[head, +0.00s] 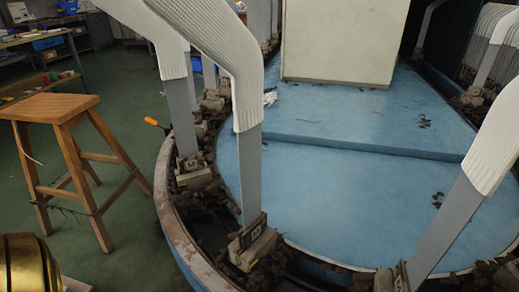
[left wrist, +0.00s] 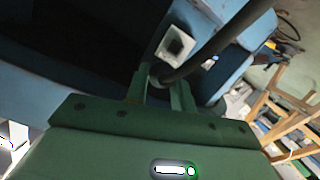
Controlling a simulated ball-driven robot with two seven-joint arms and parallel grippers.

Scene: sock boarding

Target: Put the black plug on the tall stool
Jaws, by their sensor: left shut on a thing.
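The tall stool (head: 62,107) is wooden with a square seat and stands on the green floor at the left of the head view. Its seat top is bare. My left gripper (left wrist: 160,92) shows in the left wrist view, its green fingers shut on the black plug (left wrist: 156,76). A thick dark cable (left wrist: 215,48) runs from the plug to the upper right. The plug is small here and partly hidden between the fingers. The head view shows neither gripper nor the plug.
A white square socket-like opening (left wrist: 175,46) on a blue surface is just beyond the fingers. The blue round machine (head: 350,170), with several sock-covered grey boards around its rim, fills the middle and right of the head view. Green floor (head: 125,115) lies between it and the stool.

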